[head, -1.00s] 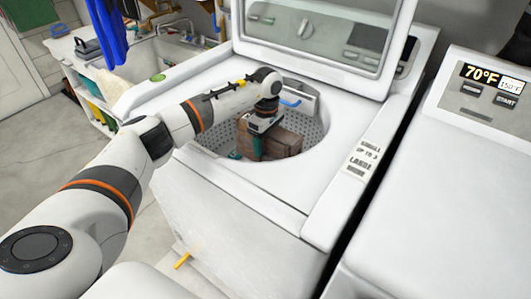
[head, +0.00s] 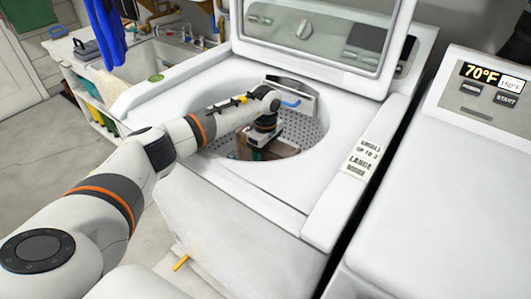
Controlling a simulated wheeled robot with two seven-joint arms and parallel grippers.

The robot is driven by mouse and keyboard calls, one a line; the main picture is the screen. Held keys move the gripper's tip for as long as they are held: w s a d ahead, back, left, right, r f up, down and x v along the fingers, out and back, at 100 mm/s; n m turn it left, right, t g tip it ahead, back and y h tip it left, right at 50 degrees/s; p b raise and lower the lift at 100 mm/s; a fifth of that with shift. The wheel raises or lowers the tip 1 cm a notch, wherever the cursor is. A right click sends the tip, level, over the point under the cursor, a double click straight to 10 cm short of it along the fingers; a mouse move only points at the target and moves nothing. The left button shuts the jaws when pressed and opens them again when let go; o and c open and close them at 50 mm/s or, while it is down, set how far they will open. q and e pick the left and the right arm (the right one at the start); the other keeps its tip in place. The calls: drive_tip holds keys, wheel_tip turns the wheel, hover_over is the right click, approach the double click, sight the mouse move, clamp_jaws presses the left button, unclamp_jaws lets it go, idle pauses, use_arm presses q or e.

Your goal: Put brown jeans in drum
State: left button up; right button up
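The washer drum (head: 308,128) is a perforated grey tub under the raised lid of the white top-loading washer. My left arm comes in from the left and reaches through the round opening. My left gripper (head: 255,150) points down inside the drum, its fingertips mostly hidden by the rim and arm. The brown jeans (head: 285,150) show as a brown patch inside the drum, beside and partly behind the gripper. I cannot tell whether the fingers still hold them. My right gripper is not in view.
The washer's open lid (head: 315,62) stands upright behind the opening. A second white machine (head: 450,190) with a 70°F display is on the right. A sink (head: 165,60) with blue cloth hanging near it is at the back left.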

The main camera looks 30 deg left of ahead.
use_arm(q)
drive_tip(key=o, duration=1.3)
drive_tip(key=shift+f, duration=0.1)
drive_tip(key=shift+r+p, duration=0.3)
drive_tip(key=shift+r, duration=0.1)
wheel_tip(320, 180, up, 13)
drive_tip(key=shift+f, duration=0.2)
